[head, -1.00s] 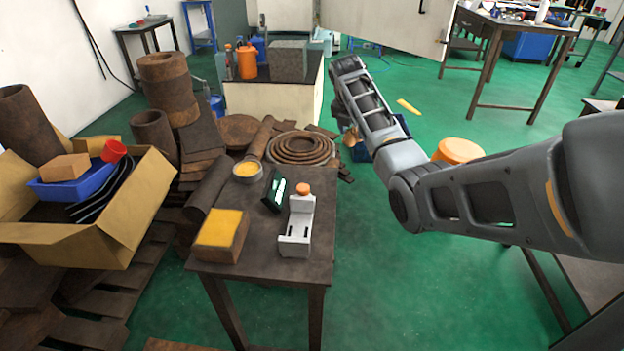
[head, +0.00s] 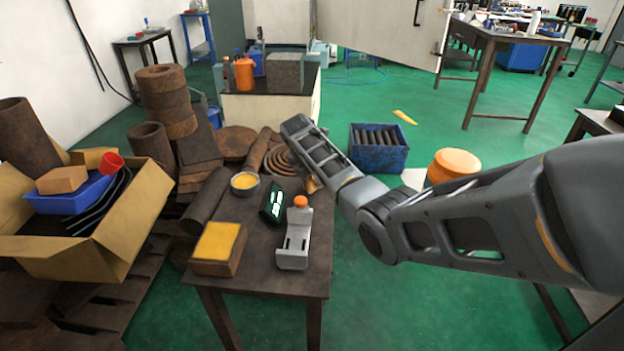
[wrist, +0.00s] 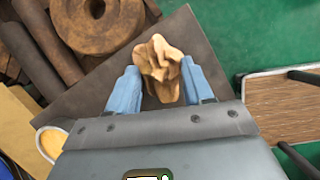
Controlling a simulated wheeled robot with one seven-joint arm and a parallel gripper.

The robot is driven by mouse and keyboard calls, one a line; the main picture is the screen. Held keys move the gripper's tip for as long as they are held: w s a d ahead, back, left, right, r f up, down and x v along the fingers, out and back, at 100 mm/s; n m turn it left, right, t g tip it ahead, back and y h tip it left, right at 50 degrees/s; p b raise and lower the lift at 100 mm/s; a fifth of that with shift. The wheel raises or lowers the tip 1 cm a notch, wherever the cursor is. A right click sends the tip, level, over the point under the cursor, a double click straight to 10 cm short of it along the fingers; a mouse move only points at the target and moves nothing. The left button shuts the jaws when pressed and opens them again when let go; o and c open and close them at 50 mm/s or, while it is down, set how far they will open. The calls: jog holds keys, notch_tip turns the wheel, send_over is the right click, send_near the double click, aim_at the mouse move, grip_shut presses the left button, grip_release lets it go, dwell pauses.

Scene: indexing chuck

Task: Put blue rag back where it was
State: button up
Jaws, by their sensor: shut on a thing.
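My gripper (wrist: 162,78) has light blue fingers and is shut on a crumpled tan rag (wrist: 160,58) in the wrist view. The rag bunches up between and beyond the fingertips, over the far part of the dark work table. In the head view a bit of the tan rag (head: 312,185) shows beside my arm, near the table's far right edge; the gripper itself is mostly hidden by my arm there. Whether the rag touches the table I cannot tell. I see no blue rag in either view.
The dark table (head: 262,240) holds a yellow-topped block (head: 217,243), a yellow-filled bowl (head: 245,182), a dark display (head: 273,202) and a grey fixture (head: 296,240) with an orange knob. A blue crate (head: 378,158) stands on the floor beyond. A cardboard box (head: 75,245) is at left.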

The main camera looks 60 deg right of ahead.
jog(key=shift+f, duration=0.45)
jog(key=shift+f, duration=0.1)
jog(key=o, duration=1)
jog(key=p+v, duration=0.1)
jog(key=v, duration=1.1)
